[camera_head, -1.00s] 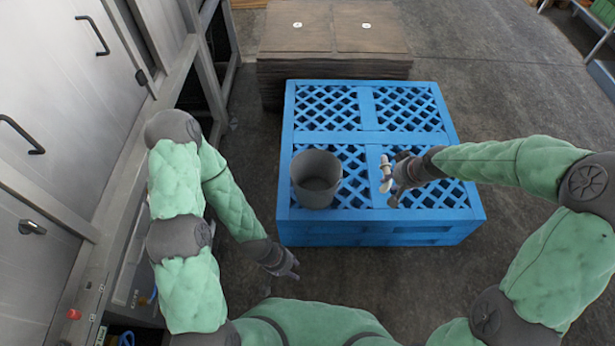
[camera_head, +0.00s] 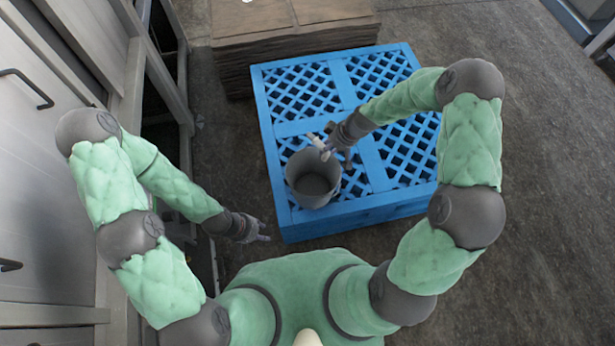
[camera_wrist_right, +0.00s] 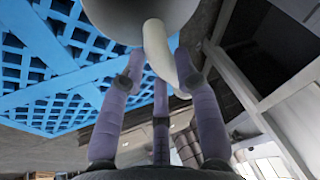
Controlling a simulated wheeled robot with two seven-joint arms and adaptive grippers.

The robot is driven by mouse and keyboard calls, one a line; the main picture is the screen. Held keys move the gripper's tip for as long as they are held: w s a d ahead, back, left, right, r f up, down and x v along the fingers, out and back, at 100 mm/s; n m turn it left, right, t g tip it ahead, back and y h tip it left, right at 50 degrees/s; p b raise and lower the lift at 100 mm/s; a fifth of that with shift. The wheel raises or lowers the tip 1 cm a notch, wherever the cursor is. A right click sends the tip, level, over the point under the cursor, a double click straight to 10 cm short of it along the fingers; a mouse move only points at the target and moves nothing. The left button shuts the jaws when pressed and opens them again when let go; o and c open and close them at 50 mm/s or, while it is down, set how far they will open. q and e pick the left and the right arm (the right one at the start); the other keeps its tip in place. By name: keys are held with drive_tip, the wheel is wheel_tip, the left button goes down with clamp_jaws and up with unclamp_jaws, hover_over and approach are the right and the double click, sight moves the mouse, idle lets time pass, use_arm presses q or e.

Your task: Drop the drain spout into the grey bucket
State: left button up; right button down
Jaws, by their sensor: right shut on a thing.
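The drain spout (camera_head: 318,142) is a small pale, curved pipe piece. My right gripper (camera_head: 337,150) is shut on it and holds it at the far right rim of the grey bucket, as seen in the head view. In the right wrist view the spout (camera_wrist_right: 158,50) sits between the purple fingers (camera_wrist_right: 160,85), with the bucket (camera_wrist_right: 130,15) close beyond it. The grey bucket (camera_head: 313,187) stands upright on the blue pallet, and its visible inside looks empty. My left gripper (camera_head: 258,231) hangs left of the pallet, away from the bucket; its finger opening is unclear.
The blue pallet (camera_head: 365,160) has a lattice top with free room around the bucket. A stack of brown boards (camera_head: 290,38) lies behind it. Grey metal cabinets (camera_head: 40,150) line the left side. The floor at right (camera_head: 540,200) is clear.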

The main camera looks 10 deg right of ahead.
sight(327, 153)
drive_tip(key=f, duration=0.2)
drive_tip(key=f+n, duration=0.1)
drive_tip(key=shift+s+a+f+p, duration=0.15)
drive_tip(key=shift+a+f+p, duration=0.1)
drive_tip(key=shift+a+p, duration=0.1)
wheel_tip(327, 153, down, 6)
drive_tip(key=b, duration=0.3)
drive_tip(key=c, duration=0.8)
unclamp_jaws()
drive_tip(key=shift+c, duration=0.2)
drive_tip(key=v, duration=1.2)
drive_tip(key=shift+d, duration=0.1)
